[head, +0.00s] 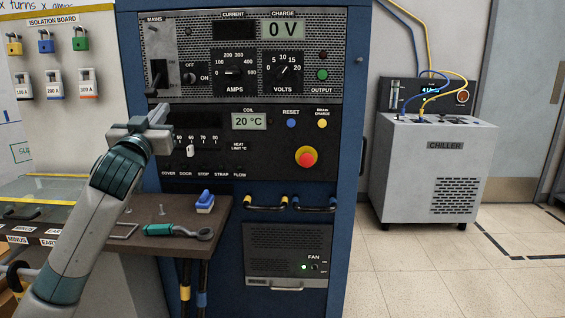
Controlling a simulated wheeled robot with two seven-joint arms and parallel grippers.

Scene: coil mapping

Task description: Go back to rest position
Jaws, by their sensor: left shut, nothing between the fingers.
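My left gripper (160,112) is raised in front of the left side of the blue power cabinet (349,150). Its arm comes up from the lower left. The fingers look shut and hold nothing. They are close to the cabinet's face, below the mains handle (158,75) and beside the lower panel; I cannot tell whether they touch it. The hand hides part of the scale left of the coil display (249,121), which reads 20 °C. The charge display (283,29) reads 0 V. My right gripper is not in view.
The isolation board (60,150) with padlocks stands at the left. A chiller (430,175) stands at the right. The floor (430,270) in front of it is clear.

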